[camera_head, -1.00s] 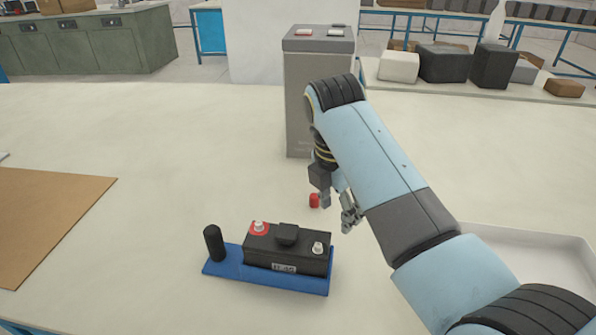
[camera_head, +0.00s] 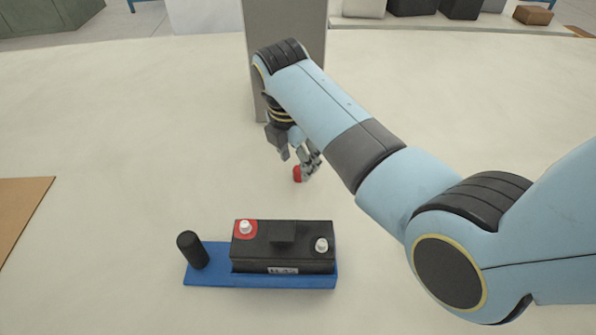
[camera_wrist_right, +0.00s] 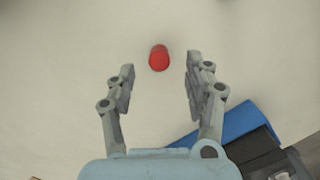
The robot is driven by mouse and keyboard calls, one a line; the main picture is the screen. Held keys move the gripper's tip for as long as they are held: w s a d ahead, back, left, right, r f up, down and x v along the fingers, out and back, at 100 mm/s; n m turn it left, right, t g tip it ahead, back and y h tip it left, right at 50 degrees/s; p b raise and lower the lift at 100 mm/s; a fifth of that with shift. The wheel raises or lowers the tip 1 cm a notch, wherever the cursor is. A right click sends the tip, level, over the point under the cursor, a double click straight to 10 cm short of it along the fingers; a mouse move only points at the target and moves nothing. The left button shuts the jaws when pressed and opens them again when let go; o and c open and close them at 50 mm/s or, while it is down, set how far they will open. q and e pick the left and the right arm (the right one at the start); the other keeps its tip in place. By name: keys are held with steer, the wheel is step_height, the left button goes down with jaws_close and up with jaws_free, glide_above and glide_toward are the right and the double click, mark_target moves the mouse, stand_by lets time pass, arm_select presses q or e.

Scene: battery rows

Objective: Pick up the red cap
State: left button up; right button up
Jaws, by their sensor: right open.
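The red cap (camera_head: 297,174) stands on the pale table behind the battery, partly covered by a finger of my right gripper (camera_head: 299,158) in the head view. In the right wrist view the red cap (camera_wrist_right: 159,58) lies just beyond the fingertips, about midway between their lines. My right gripper (camera_wrist_right: 158,72) is open and empty, its two fingers apart. I cannot tell whether a finger touches the cap. My left gripper is not in view.
A black battery (camera_head: 283,246) with a red-ringed terminal sits on a blue tray (camera_head: 210,276) with a black post (camera_head: 192,250). A grey box-like column (camera_head: 287,30) stands behind my right arm. A brown board (camera_head: 20,212) lies at left. Table between is clear.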

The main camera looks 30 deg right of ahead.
mark_target(299, 174)
steer(key=f, duration=0.4)
steer(key=shift+w+d, duration=0.15)
steer(key=shift+d, duration=0.2)
steer(key=shift+r, duration=0.1)
steer(key=c, duration=0.8)
